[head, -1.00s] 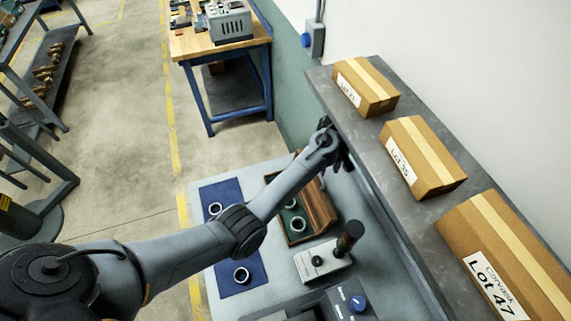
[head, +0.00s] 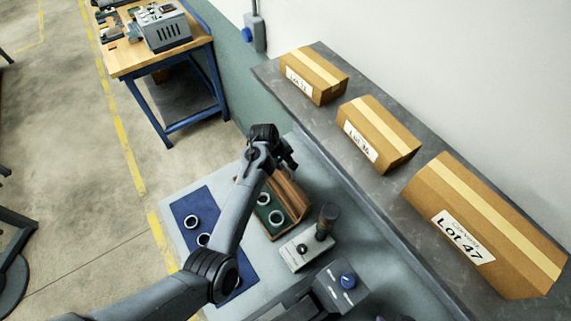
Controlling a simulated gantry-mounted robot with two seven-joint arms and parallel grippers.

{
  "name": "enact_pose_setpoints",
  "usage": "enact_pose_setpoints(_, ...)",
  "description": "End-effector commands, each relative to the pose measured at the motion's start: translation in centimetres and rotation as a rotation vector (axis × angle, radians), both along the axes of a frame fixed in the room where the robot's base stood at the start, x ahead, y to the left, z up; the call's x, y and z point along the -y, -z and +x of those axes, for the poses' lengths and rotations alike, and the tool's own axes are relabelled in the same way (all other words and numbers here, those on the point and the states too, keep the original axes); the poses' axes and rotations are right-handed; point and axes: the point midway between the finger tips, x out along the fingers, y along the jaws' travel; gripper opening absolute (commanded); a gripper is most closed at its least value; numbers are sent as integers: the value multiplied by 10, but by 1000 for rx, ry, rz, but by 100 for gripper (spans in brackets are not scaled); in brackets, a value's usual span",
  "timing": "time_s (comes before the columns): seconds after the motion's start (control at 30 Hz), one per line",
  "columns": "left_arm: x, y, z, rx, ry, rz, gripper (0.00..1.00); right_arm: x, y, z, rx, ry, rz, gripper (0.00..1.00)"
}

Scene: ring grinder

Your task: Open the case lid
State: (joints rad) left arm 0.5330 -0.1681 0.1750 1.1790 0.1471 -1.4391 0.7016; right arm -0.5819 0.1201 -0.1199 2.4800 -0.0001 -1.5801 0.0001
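The wooden case (head: 270,236) sits on the grey bench with its green-lined inside showing and two pale rings in it. Its brown lid (head: 293,199) stands raised along the case's right side. My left arm reaches over the case's left part and hides some of it. My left gripper (head: 287,160) is at the far end of the case, near the lid's far corner. Its dark fingers are small and partly hidden by the wrist, so I cannot tell whether they are open or touch the lid.
A blue mat (head: 188,206) with rings lies left of the case. A small grey device (head: 300,252) with a dark-handled tool (head: 327,220) is near its front. A dark box with a blue knob (head: 347,280) stands nearer. A shelf (head: 335,134) with labelled cartons runs along the right.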

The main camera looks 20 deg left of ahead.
Motion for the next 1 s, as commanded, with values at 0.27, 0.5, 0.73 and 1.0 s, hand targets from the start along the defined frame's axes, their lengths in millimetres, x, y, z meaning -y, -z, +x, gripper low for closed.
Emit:
enact_pose_setpoints(0.27,5,27,8,-1,1,1,38,-1,0,0,0,3,5,43)
enact_pose_setpoints(0.5,6,32,9,2,1,0,38,-1,-1,0,0,3,4,43)
enact_pose_setpoints(0.73,6,32,9,2,1,0,30,-1,-1,0,1,2,2,43)
enact_pose_setpoints(1.0,6,32,9,1,1,1,0,1,-1,1,2,-4,-5,43)
